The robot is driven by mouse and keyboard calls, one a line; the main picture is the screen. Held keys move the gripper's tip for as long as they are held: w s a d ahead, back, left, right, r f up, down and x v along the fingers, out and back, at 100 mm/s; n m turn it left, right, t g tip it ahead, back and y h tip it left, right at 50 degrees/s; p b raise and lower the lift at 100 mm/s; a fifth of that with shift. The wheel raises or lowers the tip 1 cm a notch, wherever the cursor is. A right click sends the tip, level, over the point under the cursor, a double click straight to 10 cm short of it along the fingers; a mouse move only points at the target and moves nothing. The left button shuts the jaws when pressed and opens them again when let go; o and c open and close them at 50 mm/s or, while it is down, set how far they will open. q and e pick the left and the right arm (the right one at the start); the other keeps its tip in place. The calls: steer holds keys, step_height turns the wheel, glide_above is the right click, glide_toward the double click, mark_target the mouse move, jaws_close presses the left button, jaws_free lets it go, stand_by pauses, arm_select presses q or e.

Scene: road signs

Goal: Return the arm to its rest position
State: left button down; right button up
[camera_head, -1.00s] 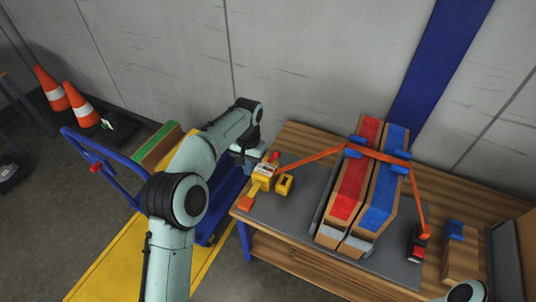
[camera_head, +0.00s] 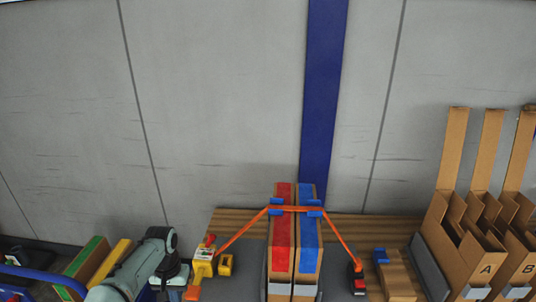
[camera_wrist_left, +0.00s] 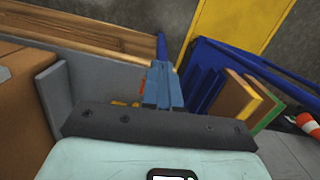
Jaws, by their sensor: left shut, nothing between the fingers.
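My left arm comes in at the lower left of the head view, with its gripper (camera_head: 170,283) low beside the left end of the wooden bench (camera_head: 235,222). In the left wrist view the two blue fingers of this gripper (camera_wrist_left: 163,85) are together with nothing between them. Part of the yellow ratchet (camera_wrist_left: 120,103) shows behind the gripper there. My right gripper is not in view.
Two boxes with red (camera_head: 283,235) and blue (camera_head: 308,238) tops stand on the bench under an orange strap (camera_head: 240,232). Cardboard bins (camera_head: 470,250) stand at the right. A blue cart (camera_wrist_left: 215,75) is beside the bench.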

arm_select(q)
steer(key=s+d+f+h+p, duration=0.1)
steer(key=s+d+f+p, duration=0.15)
steer(key=s+f, duration=0.45)
steer(key=s+d+f+h+p, duration=0.2)
steer(key=s+d+f, duration=0.15)
steer(key=f, duration=0.85)
steer(key=s+d+f+n+p, duration=0.1)
steer(key=s+d+n+p, duration=0.1)
steer(key=s, duration=0.9)
steer(key=s+d+f+n+p, duration=0.1)
steer(key=s+d+p, duration=0.2)
steer(key=s, duration=0.9)
steer(key=shift+d+f+n+h, duration=0.2)
steer(key=shift+d+n+h, duration=0.15)
steer(key=shift+d, duration=0.75)
